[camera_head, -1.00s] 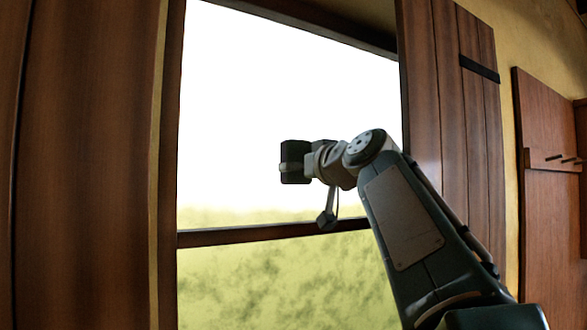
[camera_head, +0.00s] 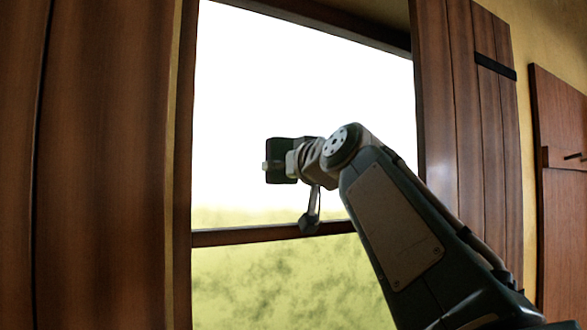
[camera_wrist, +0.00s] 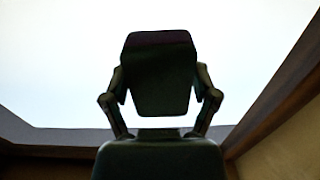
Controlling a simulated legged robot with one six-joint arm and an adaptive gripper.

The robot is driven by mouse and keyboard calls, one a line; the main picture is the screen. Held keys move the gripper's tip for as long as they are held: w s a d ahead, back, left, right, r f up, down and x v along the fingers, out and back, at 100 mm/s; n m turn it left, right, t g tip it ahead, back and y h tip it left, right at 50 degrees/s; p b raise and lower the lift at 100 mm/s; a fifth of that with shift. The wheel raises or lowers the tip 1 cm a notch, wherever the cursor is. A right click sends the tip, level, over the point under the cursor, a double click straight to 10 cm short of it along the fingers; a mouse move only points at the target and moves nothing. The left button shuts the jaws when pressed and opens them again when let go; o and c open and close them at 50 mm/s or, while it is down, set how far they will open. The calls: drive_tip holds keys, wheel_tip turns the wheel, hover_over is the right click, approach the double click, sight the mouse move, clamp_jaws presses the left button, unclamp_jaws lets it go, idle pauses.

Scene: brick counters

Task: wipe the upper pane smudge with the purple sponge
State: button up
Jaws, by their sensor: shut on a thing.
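My gripper (camera_head: 279,161) is in front of the upper pane (camera_head: 300,90), a little above the crossbar. In the wrist view my gripper (camera_wrist: 160,85) is shut, with a finger linkage at each side of a dark block. The top of that block has a faint purple tint, which fits the purple sponge (camera_wrist: 160,38); it is very dark against the light. Whether the sponge touches the glass I cannot tell. The upper pane is glaring white, and I cannot make out a smudge on it.
The wooden crossbar (camera_head: 270,235) runs below my gripper, above a mottled green lower pane (camera_head: 280,285). A wooden shutter (camera_head: 463,130) stands right of the window, and dark wooden boards (camera_head: 105,160) stand left. A wooden panel (camera_head: 562,190) hangs farther right.

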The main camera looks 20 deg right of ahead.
drive_tip(key=shift+s+a, duration=0.15)
drive_tip(key=shift+a, duration=0.7)
drive_tip(key=shift+s+d, duration=0.2)
drive_tip(key=shift+s, duration=0.75)
drive_tip(key=shift+s+d, duration=0.15)
drive_tip(key=shift+s, duration=0.85)
drive_tip(key=shift+s+d, duration=0.2)
drive_tip(key=shift+s, duration=0.75)
drive_tip(key=shift+s, duration=0.1)
drive_tip(key=s, duration=0.2)
drive_tip(key=shift+s+d, duration=0.3)
drive_tip(key=shift+s, duration=0.1)
